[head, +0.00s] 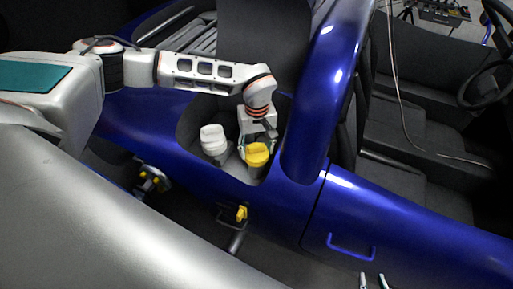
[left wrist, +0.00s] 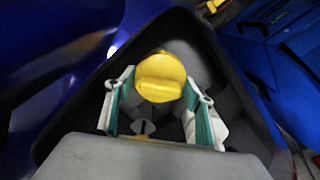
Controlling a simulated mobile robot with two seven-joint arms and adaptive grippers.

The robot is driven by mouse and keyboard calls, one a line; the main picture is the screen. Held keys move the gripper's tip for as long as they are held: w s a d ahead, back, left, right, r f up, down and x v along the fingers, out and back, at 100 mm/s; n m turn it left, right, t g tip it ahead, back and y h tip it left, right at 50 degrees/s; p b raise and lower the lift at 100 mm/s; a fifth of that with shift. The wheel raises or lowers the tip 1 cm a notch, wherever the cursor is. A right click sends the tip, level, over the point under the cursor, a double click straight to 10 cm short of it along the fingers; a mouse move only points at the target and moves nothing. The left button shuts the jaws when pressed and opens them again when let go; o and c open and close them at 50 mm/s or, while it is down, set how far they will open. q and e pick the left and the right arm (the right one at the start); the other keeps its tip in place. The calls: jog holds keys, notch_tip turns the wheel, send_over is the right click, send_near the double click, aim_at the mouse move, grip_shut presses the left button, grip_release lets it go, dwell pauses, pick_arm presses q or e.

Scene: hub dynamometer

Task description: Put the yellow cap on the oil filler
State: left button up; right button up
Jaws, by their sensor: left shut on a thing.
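A white cap-like part (head: 213,139) stands in the recess just left of the yellow cap. The blue body pillar (head: 318,100) rises close on the right of my left gripper. A yellow handle (head: 241,213) is below the recess, and a blue door handle (head: 351,250) is at lower right.

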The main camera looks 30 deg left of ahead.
aim_at(257, 146)
pick_arm(q)
jog(key=shift+f, duration=0.6)
pick_arm(e)
jog(key=shift+s+f, duration=0.1)
jog(key=shift+f, duration=0.2)
pick_arm(q)
jog(key=o, duration=0.8)
jog(key=shift+r, duration=0.1)
pick_arm(e)
jog(key=shift+r, duration=0.15)
pick_arm(q)
jog(key=shift+r+p, duration=1.25)
jog(key=shift+r, duration=0.6)
notch_tip(257, 146, up, 3)
jog(key=shift+f+p, duration=0.1)
jog(key=shift+p, duration=1.15)
jog(key=shift+r+p, duration=1.05)
jog(key=shift+r, duration=0.45)
jog(key=shift+r+p, duration=0.4)
jog(key=shift+r, duration=0.25)
pick_arm(e)
notch_tip(257, 146, up, 6)
jog(key=d, duration=0.2)
jog(key=shift+s+d+f+h, duration=0.2)
jog(key=shift+s+f+h, duration=0.05)
jog(key=shift+s+h, duration=0.05)
